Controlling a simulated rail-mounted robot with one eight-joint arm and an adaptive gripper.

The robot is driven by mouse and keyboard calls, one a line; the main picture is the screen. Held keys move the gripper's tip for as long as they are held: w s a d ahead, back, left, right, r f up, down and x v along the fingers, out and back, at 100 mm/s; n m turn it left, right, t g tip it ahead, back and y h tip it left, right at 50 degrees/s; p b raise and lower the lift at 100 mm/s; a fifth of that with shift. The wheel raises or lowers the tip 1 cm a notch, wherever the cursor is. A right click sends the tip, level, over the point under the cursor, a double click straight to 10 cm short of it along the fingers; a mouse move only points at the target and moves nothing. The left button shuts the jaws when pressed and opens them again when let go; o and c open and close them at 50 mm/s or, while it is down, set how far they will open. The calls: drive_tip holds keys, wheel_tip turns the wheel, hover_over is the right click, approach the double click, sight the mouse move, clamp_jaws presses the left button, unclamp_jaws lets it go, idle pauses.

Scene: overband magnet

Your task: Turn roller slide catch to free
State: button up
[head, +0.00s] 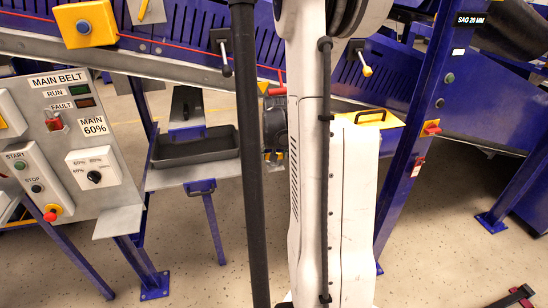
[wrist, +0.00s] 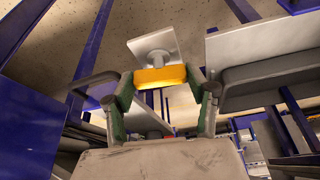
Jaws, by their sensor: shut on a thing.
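In the wrist view my gripper (wrist: 163,84) has its two green and grey fingers on either side of a yellow block (wrist: 160,76), and they are shut on it. A pale plate (wrist: 154,45) shows just beyond the block. The block looks like the roller slide catch, but I cannot read any label or free mark on it. In the head view my white arm stands in the middle and hides most of the gripper and what it holds.
In the head view a dark tray (head: 195,150) sits on a grey shelf left of my arm, with a blue bracket (head: 200,187) below. A control panel (head: 75,130) stands at the left. A blue post (head: 425,120) rises at the right.

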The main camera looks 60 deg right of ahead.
drive_tip(key=shift+n+t+b, duration=0.4)
drive_tip(key=shift+n, duration=0.7)
drive_tip(key=shift+y, duration=0.3)
drive_tip(key=o, duration=1.1)
drive_tip(key=shift+o, duration=0.2)
drive_tip(key=v, duration=1.2)
drive_tip(key=shift+w+a, duration=0.1)
drive_tip(key=shift+w, duration=0.05)
